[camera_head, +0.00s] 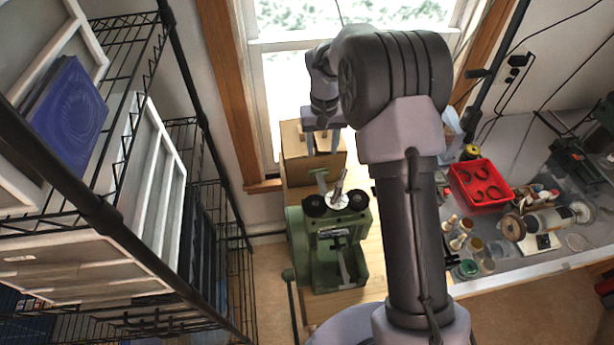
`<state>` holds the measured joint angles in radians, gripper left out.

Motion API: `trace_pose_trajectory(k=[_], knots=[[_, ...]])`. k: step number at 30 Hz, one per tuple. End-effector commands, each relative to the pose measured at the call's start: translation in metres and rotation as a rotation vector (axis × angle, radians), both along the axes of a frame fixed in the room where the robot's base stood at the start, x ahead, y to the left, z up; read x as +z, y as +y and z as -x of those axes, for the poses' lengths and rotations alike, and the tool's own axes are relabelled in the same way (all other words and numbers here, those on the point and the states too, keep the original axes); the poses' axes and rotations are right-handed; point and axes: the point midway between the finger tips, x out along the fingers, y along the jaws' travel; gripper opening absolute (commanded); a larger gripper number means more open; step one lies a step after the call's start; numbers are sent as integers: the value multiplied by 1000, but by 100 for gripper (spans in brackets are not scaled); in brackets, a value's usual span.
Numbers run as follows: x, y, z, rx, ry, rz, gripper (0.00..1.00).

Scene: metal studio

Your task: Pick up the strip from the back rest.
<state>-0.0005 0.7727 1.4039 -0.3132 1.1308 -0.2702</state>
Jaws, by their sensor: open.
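My gripper (322,150) is in the upper middle of the head view, fingers pointing down and apart, with nothing visible between them. It shows in front of a brown box (297,170), behind the green rolling machine (323,262). The machine stands on a wooden top, with two black round knobs and a pale disc on its upper side. A thin silvery piece (339,186) rises at a tilt above the disc; I cannot tell whether it is the strip. A small green part (319,180) stands at the machine's back; I cannot tell whether it is the back rest.
A black wire rack (150,225) with pale trays and a blue item (68,112) fills the left. At right, a grey bench (520,260) carries a red tray (480,184), jars and tools. A window is behind. My arm hides part of the wooden top.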

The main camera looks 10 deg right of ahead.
Motion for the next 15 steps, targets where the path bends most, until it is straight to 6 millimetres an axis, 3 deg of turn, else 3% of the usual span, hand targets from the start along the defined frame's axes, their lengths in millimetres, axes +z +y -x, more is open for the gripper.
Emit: trace_pose_trajectory(k=[6, 15], knots=[[-67, 0, 1, 0, 6, -1, 48], [-115, 0, 1, 0, 3, -1, 48]])
